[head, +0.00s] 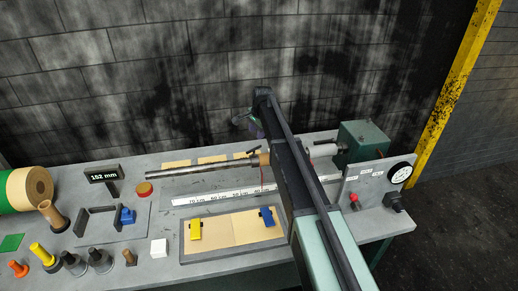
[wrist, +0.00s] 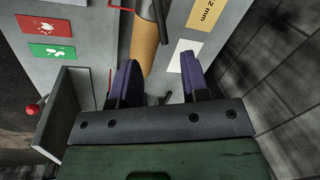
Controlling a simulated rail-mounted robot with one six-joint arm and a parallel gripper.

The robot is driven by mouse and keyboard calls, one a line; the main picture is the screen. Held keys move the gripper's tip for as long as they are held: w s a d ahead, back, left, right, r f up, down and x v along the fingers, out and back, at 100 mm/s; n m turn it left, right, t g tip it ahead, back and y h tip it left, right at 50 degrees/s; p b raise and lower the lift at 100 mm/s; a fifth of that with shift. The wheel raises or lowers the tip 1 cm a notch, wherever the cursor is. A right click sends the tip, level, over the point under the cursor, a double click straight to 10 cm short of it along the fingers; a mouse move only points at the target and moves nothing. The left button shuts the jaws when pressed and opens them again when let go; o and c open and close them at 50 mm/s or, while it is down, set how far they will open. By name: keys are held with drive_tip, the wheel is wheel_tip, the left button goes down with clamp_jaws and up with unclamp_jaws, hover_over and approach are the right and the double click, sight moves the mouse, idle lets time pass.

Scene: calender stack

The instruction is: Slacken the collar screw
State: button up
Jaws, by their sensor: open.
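A dark metal shaft (head: 200,170) lies level above the bench, with a tan sleeve (head: 264,159) near its right end. A small dark lever (head: 247,153) stands out near the sleeve, perhaps the collar screw's handle. In the wrist view a dark lever (wrist: 161,22) shows beside the tan sleeve (wrist: 146,42). The collar itself is not clear. My gripper (wrist: 159,60) is open and empty, its purple fingers apart, with the sleeve and lever beyond the tips. In the head view my gripper (head: 248,122) is above and behind the shaft, partly hidden by my arm.
A white ruler strip (head: 220,195) and a framed tan board (head: 235,232) with yellow and blue clips lie in front. A "152 mm" display (head: 103,174) stands left. A gauge panel (head: 375,182) with a red knob and a green housing (head: 362,142) stand right.

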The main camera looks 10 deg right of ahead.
sight(254, 149)
drive_tip(key=f+b, duration=0.3)
drive_tip(key=w+f+b, duration=0.1)
drive_tip(key=f+b, duration=0.3)
drive_tip(key=w+a+f+b, duration=0.1)
drive_tip(key=f+b, duration=0.2)
drive_tip(key=f, duration=0.1)
drive_tip(key=shift+b, duration=0.3)
drive_tip(key=shift+r, duration=0.2)
clamp_jaws()
